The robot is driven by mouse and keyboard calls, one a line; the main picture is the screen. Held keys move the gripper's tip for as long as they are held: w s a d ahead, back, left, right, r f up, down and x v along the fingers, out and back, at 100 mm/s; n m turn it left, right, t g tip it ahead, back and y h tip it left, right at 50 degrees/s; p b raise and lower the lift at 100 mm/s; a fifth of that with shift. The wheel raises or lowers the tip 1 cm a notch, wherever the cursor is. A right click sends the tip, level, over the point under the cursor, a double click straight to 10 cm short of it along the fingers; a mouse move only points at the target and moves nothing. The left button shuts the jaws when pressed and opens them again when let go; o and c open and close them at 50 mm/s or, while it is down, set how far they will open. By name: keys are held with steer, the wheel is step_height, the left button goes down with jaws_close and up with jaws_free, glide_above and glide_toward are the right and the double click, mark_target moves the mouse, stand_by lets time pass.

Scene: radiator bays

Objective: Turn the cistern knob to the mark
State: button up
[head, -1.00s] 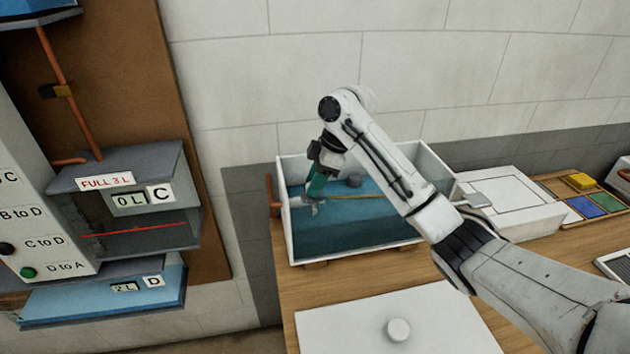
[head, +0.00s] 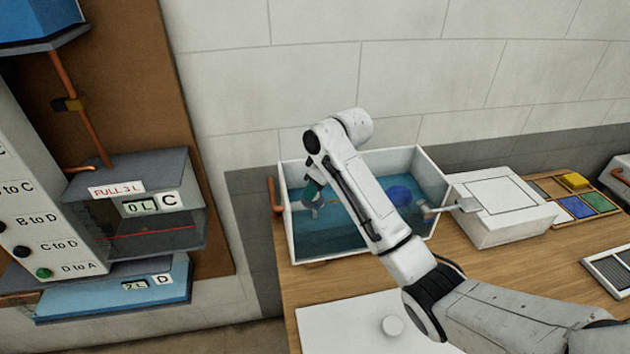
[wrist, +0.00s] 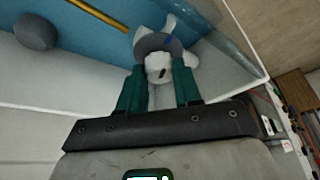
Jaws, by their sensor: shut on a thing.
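The cistern (head: 290,225) is an open white box with blue water on the wooden bench. My gripper (head: 313,197) reaches down inside its left end. In the wrist view my gripper (wrist: 160,78) has its two green fingers shut on a small white knob (wrist: 158,66) with a short dark line on its face. A grey round collar (wrist: 150,43) sits behind the knob, with a blue mark (wrist: 169,41) on it. Whether the knob's line meets the blue mark is unclear. In the head view the knob is too small to read.
A brass rod (wrist: 98,14) and a grey round float (wrist: 35,31) lie close to my fingers. A blue round thing (head: 399,196) is in the cistern. A white box (head: 500,205) and coloured tray (head: 575,200) stand right.

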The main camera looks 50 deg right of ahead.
steer(key=shift+a+m+h+p, duration=0.1)
steer(key=shift+m+h+p, duration=0.3)
steer(key=shift+m, duration=0.6)
steer(key=o, duration=1)
steer(key=shift+o, duration=0.2)
steer(key=v, duration=1.1)
steer(key=shift+f, duration=0.15)
